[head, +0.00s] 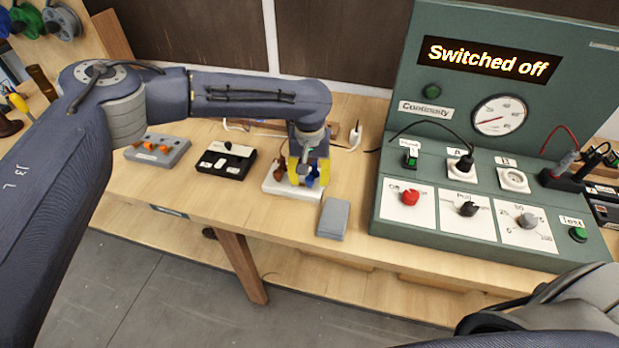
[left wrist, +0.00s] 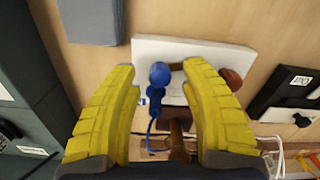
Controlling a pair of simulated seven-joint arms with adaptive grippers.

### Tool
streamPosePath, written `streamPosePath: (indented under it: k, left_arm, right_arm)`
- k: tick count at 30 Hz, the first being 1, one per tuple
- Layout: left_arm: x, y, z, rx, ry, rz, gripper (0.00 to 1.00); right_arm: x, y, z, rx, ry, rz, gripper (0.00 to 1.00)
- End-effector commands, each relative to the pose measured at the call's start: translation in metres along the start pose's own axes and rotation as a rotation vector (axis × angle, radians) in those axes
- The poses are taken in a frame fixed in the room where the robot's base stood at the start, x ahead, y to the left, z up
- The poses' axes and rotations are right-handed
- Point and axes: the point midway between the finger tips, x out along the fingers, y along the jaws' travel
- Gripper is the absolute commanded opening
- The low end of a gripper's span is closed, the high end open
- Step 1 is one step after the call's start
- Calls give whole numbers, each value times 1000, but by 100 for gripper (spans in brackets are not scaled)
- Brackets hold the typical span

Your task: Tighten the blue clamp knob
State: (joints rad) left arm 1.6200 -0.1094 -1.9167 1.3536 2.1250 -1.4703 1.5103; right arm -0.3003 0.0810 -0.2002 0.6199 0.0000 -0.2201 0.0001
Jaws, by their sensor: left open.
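The blue clamp knob (left wrist: 159,75) stands on a white base block (left wrist: 148,48) in the left wrist view, with a blue wire below it. In the head view the blue knob (head: 313,178) shows only partly, behind my gripper. My left gripper (left wrist: 160,70) is open, its yellow fingers to either side of the blue knob, which lies closer to the left finger. I cannot see contact. A brown knob (left wrist: 230,78) sits beyond the right finger. In the head view my left gripper (head: 308,170) points down over the white block (head: 277,188). My right gripper is not in view.
A grey box (head: 333,218) lies right of the white block. A black switch box (head: 227,160) and a grey box with orange levers (head: 158,149) stand left. The green test panel (head: 440,225), reading "Switched off", stands right. The table front is mostly clear.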

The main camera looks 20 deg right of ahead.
Motion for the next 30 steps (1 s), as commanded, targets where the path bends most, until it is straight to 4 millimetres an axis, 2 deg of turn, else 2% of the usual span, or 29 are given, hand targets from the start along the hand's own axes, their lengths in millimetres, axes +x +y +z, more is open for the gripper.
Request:
streamPosePath:
  k: [6, 14, 15, 27, 30]
  left_arm:
    - [8, 0, 0, 1, 1, 0, 45]
    - [9, 0, 0, 1, 1, -1, 45]
    - [9, 0, 0, 0, 1, -1, 47]
    - [8, 0, 0, 0, 1, -1, 1]
    - [8, 0, 0, 0, 1, -1, 0]
  right_arm:
    - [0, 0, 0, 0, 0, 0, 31]
    - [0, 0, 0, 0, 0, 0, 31]
    - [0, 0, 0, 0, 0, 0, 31]
    - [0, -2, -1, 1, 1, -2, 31]
    - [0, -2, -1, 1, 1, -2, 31]
